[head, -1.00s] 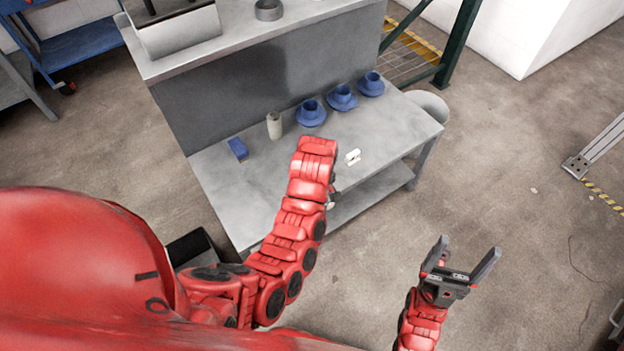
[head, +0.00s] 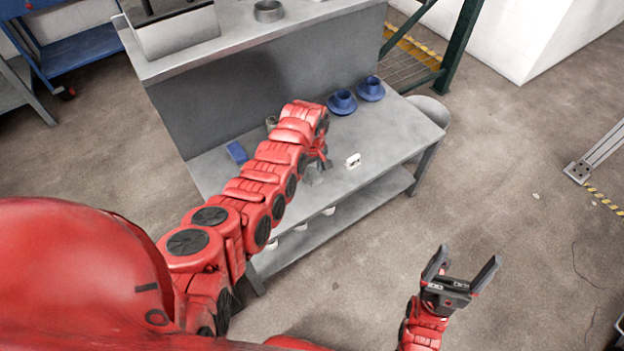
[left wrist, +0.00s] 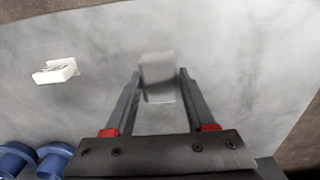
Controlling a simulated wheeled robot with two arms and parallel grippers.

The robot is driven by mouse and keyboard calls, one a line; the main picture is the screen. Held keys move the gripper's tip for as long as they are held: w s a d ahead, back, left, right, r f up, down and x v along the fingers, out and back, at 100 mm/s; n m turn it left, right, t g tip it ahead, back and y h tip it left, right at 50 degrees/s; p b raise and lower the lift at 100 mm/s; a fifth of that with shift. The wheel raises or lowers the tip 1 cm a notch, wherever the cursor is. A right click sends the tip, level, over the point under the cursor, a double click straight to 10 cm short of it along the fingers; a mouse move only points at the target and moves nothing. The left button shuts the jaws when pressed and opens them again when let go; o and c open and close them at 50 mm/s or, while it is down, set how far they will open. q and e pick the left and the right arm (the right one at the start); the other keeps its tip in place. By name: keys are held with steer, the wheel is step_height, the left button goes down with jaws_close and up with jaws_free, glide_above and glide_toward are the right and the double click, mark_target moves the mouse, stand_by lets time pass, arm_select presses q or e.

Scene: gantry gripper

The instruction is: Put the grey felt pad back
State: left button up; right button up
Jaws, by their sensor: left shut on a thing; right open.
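The grey felt pad (left wrist: 159,78) is a small grey block between the fingertips of my left gripper (left wrist: 158,85) in the left wrist view. That gripper is shut on it, over the grey bench top. In the head view the pad (head: 313,177) shows as a small grey patch below the end of my left arm, whose gripper (head: 318,163) is partly hidden by the arm. I cannot tell whether the pad touches the bench. My right gripper (head: 462,268) is open and empty, in front of the bench to the right.
The bench (head: 395,130) holds a white block (head: 353,160), a blue block (head: 237,151), a partly hidden beige cylinder (head: 271,123), and blue cups on saucers (head: 343,102). A raised shelf (head: 300,12) stands behind. White items (head: 272,244) sit on the lower shelf.

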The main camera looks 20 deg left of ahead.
mark_target(312, 178)
arm_select(q)
steer(key=shift+f+b, duration=0.85)
steer(key=shift+f, duration=1)
steer(key=shift+r, duration=0.1)
steer(key=o, duration=1.2)
steer(key=shift+r, duration=0.1)
